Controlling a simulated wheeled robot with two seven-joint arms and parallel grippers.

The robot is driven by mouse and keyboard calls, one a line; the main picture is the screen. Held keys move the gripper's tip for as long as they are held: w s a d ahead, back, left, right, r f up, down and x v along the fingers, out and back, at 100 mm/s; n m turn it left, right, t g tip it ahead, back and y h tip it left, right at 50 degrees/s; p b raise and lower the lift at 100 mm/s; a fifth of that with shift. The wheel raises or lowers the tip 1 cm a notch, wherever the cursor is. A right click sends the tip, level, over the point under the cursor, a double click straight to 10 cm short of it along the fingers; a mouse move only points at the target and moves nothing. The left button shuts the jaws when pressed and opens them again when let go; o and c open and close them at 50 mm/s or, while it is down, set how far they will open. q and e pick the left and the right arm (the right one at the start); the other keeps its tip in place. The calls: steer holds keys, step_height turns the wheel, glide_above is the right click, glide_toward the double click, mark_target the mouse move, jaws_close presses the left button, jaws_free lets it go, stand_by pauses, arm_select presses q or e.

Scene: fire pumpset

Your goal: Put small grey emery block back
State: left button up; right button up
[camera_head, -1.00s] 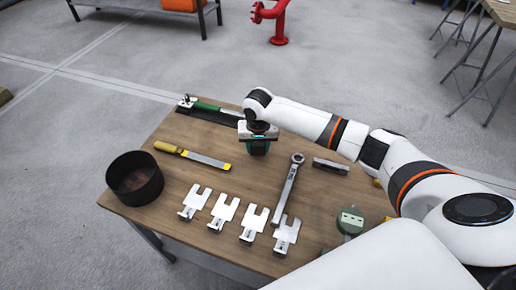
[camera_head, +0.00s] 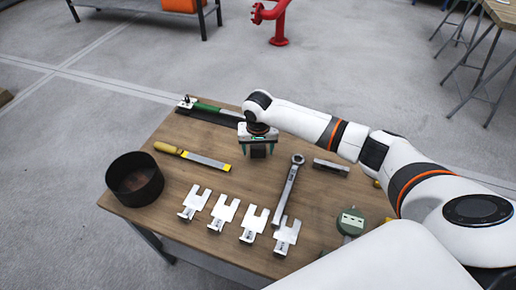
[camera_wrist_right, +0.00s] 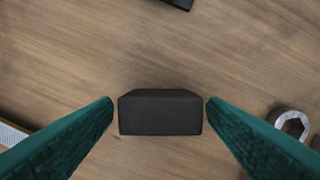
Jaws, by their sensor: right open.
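The small dark grey emery block (camera_head: 258,152) is at the middle of the wooden table, directly below my right gripper (camera_head: 258,147). In the right wrist view the block (camera_wrist_right: 160,113) lies between the two teal fingers of the right gripper (camera_wrist_right: 160,103), which are spread open with a narrow gap at each side. The block appears to rest on the wood, though its underside is hidden. My left gripper is not in view.
A file (camera_head: 192,156) and black round container (camera_head: 134,179) are at the left. A ring wrench (camera_head: 289,189) lies to the block's right, beside a grey bar (camera_head: 331,167). Several slotted shims (camera_head: 224,211) line the front; a green-handled tool (camera_head: 213,109) lies behind.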

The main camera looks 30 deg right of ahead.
step_height(320, 180, up, 12)
steer(key=s+p, duration=0.1)
steer(key=shift+a+f, duration=0.25)
steer(key=shift+a, duration=0.05)
steer(key=shift+s+f, duration=0.1)
steer(key=shift+s, duration=0.05)
